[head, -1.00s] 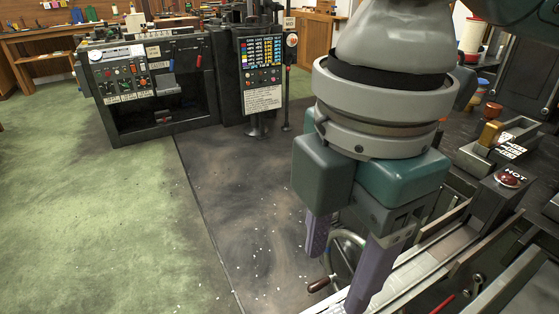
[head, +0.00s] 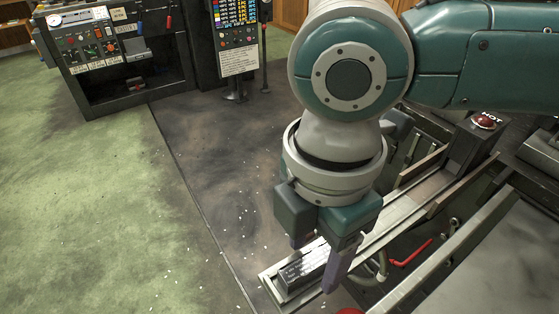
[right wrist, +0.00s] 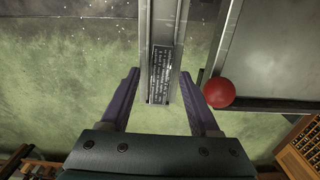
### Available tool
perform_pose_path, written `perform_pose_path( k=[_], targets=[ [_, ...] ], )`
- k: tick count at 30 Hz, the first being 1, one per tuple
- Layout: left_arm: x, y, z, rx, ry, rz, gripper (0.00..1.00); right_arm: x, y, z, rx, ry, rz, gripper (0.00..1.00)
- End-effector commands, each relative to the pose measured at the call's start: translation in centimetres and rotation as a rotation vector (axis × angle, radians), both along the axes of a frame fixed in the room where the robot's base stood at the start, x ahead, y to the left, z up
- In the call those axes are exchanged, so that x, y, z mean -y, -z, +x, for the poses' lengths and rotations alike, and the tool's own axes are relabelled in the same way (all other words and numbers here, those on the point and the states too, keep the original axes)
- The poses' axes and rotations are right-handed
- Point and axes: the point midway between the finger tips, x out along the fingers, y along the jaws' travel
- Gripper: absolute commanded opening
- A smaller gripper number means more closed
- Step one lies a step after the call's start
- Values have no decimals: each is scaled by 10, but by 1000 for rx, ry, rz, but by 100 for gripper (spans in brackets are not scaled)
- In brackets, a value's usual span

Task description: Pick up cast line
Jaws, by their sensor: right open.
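The cast line (head: 303,266) is a small dark grey block with rows of raised lettering, lying in the near end of a long pale metal channel (head: 372,232). In the right wrist view the cast line (right wrist: 161,72) also lies in the channel, between the purple fingers. My right gripper (head: 315,266) points down over the channel's near end. Its fingers are open, one on each side of the cast line, with no grip seen. The height gap between the fingertips and the line is hard to judge. My left gripper is not in view.
A red ball-shaped knob (right wrist: 219,92) sits just right of the right finger in the wrist view. A red button marked HOT (head: 486,121) is on a dark block at the channel's far end. A red lever (head: 411,253) lies right of the channel. Open floor is at left.

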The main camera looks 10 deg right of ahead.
Motion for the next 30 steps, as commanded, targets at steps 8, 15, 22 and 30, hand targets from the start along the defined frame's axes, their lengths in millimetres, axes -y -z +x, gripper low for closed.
perform_pose_path(
  k=[8, 15, 22, 30],
  targets=[
    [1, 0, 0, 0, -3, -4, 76, 0, 0, 0, -1, 1, 0, 40],
    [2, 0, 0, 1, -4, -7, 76, 0, 0, 0, -1, 1, 0, 13],
    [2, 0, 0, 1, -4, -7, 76, 0, -1, 0, -1, 1, 0, 0],
    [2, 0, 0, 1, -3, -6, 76, 0, -1, 0, -1, 1, 0, 0]
  ],
)
